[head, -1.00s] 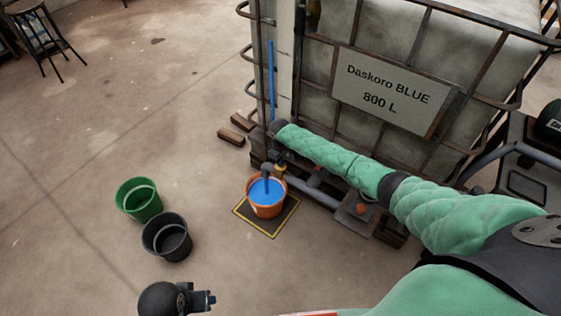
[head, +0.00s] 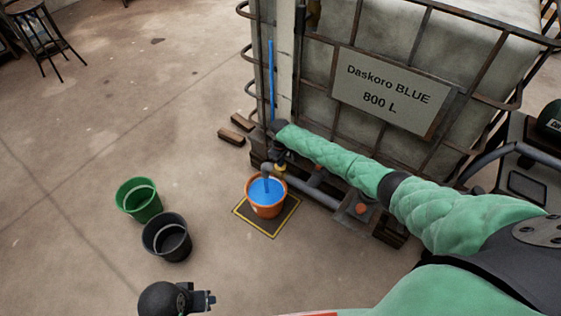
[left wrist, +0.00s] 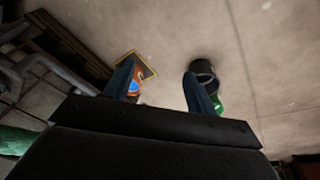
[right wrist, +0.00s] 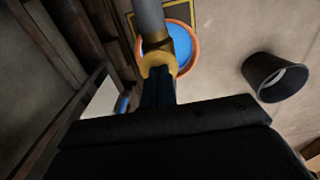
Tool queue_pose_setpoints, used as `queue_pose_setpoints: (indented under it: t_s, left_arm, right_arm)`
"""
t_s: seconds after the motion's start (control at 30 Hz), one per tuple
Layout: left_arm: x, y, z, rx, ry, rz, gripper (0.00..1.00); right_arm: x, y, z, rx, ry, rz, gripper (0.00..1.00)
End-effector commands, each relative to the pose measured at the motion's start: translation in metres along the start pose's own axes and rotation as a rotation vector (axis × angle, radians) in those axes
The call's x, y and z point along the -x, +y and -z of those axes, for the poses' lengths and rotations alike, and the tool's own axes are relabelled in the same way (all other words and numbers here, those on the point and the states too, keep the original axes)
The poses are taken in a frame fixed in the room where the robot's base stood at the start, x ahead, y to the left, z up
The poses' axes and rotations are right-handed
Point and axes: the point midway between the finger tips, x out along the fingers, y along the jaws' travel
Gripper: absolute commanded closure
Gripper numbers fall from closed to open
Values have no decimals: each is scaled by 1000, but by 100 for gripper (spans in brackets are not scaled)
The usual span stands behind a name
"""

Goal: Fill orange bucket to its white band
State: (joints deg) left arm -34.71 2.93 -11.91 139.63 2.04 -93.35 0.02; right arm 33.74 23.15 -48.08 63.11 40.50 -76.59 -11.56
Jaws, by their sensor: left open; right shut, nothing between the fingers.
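The orange bucket (head: 266,212) stands upright on a yellow-edged dark mat (head: 240,213), below the grey spout (head: 267,168) of the blue vat. Blue liquid (head: 260,191) covers its inside well up the wall; I cannot make out its white band or a clear stream. My right gripper (right wrist: 158,84) is shut and empty, its fingertips by the yellow collar (right wrist: 158,62) of the spout pipe. The head view mostly hides these fingers behind the wrist. My left gripper (left wrist: 158,82) is open and empty, far from the bucket; it shows at the bottom of the head view (head: 208,300).
A green bucket (head: 139,203) and a dark bucket (head: 167,240) stand left of the mat. The caged vat (head: 470,70) carries a "Daskoro BLUE 800 L" sign (head: 392,92). A blue upright strip (head: 271,80) shows at its corner.

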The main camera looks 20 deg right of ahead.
Motion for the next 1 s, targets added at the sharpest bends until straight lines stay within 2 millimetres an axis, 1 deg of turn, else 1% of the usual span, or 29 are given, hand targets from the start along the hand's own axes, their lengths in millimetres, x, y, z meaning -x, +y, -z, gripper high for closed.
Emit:
queue_pose_setpoints:
  t_s: [0.03, 0.27, 0.43, 0.57, 0.6, 0.63, 1.0]
  left_arm:
    - [0, 0, 0, 0, 0, 0, 44]
    - [1, 0, 0, 0, 0, 0, 44]
    - [9, -3, -1, 4, -18, 11, 44]
    - [15, -14, -3, 18, -51, 34, 44]
    - [3, -19, -5, 23, -62, 42, 44]
    - [-6, -20, -3, 22, -63, 43, 44]
    - [-55, -23, -4, 18, -66, 45, 44]
  right_arm:
    - [-3, -1, -2, 0, -4, 1, 100]
    - [-2, -1, -2, 0, -4, 1, 100]
    - [11, 0, -2, -1, -3, 1, 100]
    - [26, 2, -2, -2, -2, 1, 100]
    - [22, 2, -2, -2, -2, 1, 100]
    - [23, 2, -1, -2, -2, 0, 100]
    - [37, 4, 0, -3, 0, -1, 100]
